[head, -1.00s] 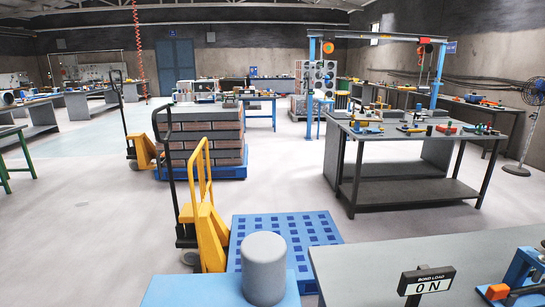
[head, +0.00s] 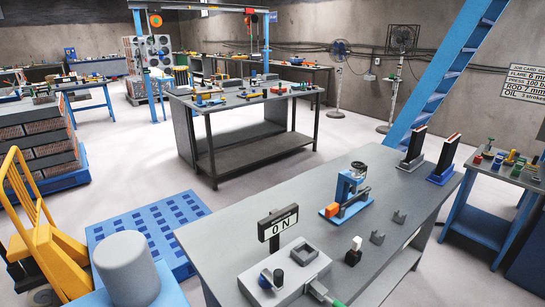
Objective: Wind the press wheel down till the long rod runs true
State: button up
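A small blue press-like device (head: 349,193) stands upright on the grey bench (head: 235,235) in the head view. It has a round wheel-like part (head: 358,168) on top and an orange and grey piece at its foot. I cannot tell for sure that this is the press wheel. A display (head: 278,226) on the bench reads 0 N. Below it a grey block (head: 284,277) carries dark and light fittings and a green-ended handle at the front edge. No long rod can be made out. My gripper is not in view.
Small brackets and two dark upright pieces (head: 413,147) stand on the bench. A blue sloping beam (head: 440,75) rises behind. A side table (head: 510,180) is right, under a job card. A grey cylinder (head: 125,270), blue pallet (head: 150,232) and yellow pallet truck (head: 50,240) lie left.

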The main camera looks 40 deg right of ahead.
aim_at(358, 166)
jog(key=k+l+z, duration=0.1)
jog(key=l+z, duration=0.35)
jog(key=k+l+z, duration=0.1)
jog(key=l+z, duration=0.3)
